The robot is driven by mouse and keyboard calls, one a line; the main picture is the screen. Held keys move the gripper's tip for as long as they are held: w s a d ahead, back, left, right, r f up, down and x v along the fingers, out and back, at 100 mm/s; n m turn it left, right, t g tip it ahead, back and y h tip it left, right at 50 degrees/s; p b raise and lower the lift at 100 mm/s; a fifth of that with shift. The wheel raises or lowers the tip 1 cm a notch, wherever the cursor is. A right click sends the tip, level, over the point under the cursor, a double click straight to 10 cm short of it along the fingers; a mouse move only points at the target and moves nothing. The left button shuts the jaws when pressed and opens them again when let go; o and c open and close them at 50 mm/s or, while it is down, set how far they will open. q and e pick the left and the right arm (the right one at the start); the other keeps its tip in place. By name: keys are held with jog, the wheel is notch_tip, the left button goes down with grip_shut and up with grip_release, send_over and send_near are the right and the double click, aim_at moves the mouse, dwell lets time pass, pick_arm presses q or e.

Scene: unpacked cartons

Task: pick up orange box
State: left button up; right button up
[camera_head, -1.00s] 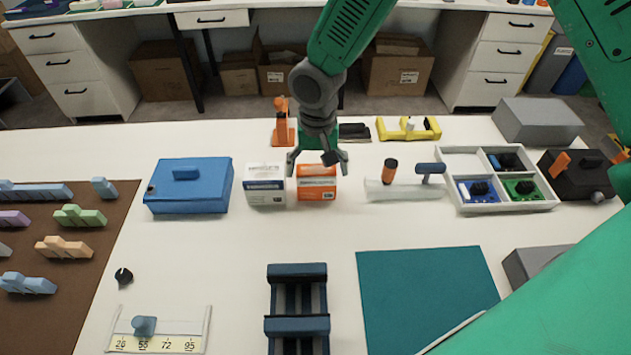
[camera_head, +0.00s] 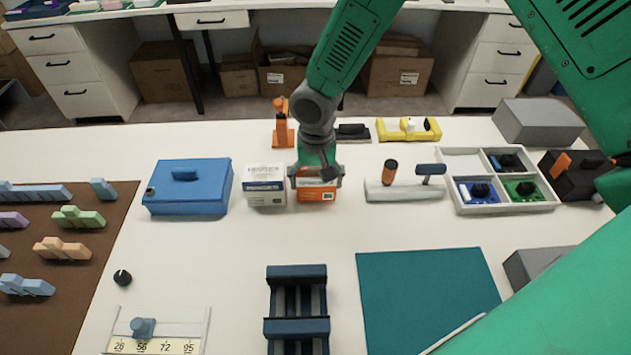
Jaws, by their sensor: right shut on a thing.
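The orange box (camera_head: 317,194), orange and white, stands on the white table near its middle, just right of a white and blue box (camera_head: 264,186). My right gripper (camera_head: 317,179) reaches down over the orange box from above, with a finger at each side of it. It is shut on the orange box and hides part of its top. The box appears to rest on the table. The left finger is in the narrow space beside the white and blue box. My left gripper is not in view.
A blue case (camera_head: 189,190) stands to the left. A white holder (camera_head: 404,190) with an orange-topped peg and a divided white tray (camera_head: 503,205) stand to the right. Nearer are a dark rack (camera_head: 297,327) and a teal mat (camera_head: 428,300). Bare table lies in front of the boxes.

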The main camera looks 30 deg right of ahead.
aim_at(317, 171)
jog(key=shift+r, duration=0.1)
notch_tip(317, 171, up, 10)
jog(key=shift+f+p, duration=0.1)
jog(key=shift+p, duration=0.3)
